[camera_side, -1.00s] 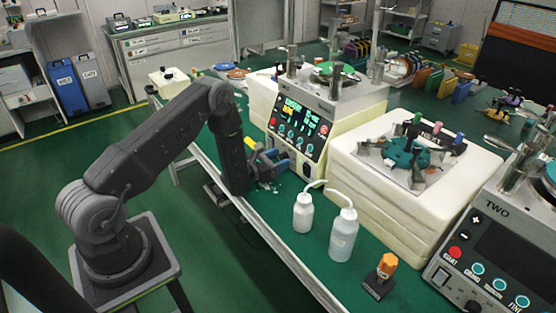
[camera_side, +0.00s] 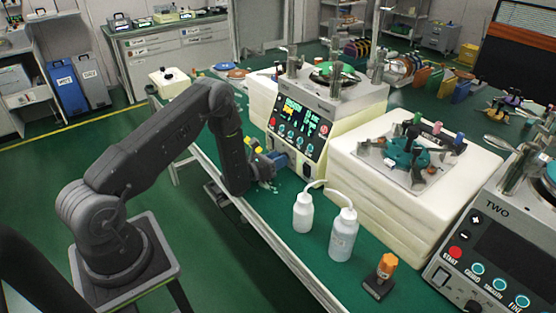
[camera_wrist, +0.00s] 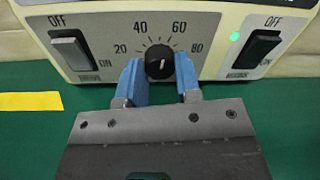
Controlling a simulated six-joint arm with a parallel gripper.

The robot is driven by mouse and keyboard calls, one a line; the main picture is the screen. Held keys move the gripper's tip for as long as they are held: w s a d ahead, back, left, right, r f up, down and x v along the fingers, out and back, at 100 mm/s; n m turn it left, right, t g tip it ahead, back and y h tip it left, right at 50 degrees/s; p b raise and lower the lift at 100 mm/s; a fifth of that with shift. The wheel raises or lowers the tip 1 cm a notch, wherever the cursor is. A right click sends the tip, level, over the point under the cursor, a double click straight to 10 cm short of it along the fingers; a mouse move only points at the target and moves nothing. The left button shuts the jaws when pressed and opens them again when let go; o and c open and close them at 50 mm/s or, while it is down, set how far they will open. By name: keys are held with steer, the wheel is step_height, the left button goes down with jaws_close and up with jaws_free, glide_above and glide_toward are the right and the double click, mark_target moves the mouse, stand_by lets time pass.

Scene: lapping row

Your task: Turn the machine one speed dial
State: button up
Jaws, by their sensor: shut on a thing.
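Machine one (camera_side: 285,100) stands on the green bench with its front panel lit in the side view. Its black speed dial (camera_wrist: 159,62) is in the wrist view, between the 20, 40, 60 and 80 marks. The dial's white line points nearly straight up, between 40 and 60. My gripper (camera_wrist: 159,78) is shut on the dial, with one blue finger at each side of it. In the side view my gripper (camera_side: 268,162) is at the low front of the machine and hides the dial.
Two rocker switches, left (camera_wrist: 70,50) and right (camera_wrist: 258,47), flank the dial; a green lamp glows by the right one. White bottles (camera_side: 343,234) and an orange-topped item (camera_side: 386,270) stand on the bench to the right. Machine two (camera_side: 500,240) is at far right.

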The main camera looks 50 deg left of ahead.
steer(key=o, duration=0.9)
steer(key=shift+s, duration=0.15)
steer(key=s, duration=1.3)
steer(key=shift+s+a+f, duration=0.1)
steer(key=shift+s+a, duration=0.2)
